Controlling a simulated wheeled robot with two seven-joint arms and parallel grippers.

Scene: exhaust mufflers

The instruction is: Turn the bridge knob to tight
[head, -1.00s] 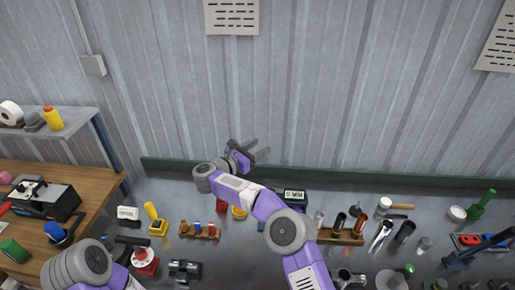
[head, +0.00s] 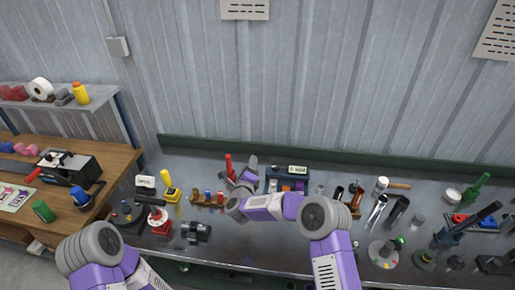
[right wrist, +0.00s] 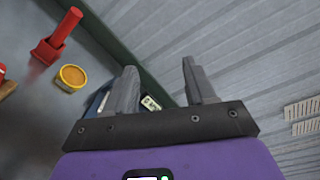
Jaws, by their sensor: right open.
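A dark blue box with a pale display (head: 291,170) stands at the back of the bench in the head view; it is probably the bridge. Its knob and any tight mark cannot be made out. My right gripper (head: 247,168) is just left of this box, and my forearm crosses in front of it. In the right wrist view my right gripper (right wrist: 159,68) is open with nothing between its fingers. Part of the blue box (right wrist: 150,103) shows behind the finger bases, partly hidden. My left arm is at lower left in the head view, and its gripper is out of sight.
A red upright tool (right wrist: 58,38) and a yellow-rimmed cup (right wrist: 71,77) stand left of the right gripper. A wooden rack (head: 208,200) with small coloured parts is nearby. Several tools crowd the right of the bench. The corrugated wall (head: 300,90) closes the back.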

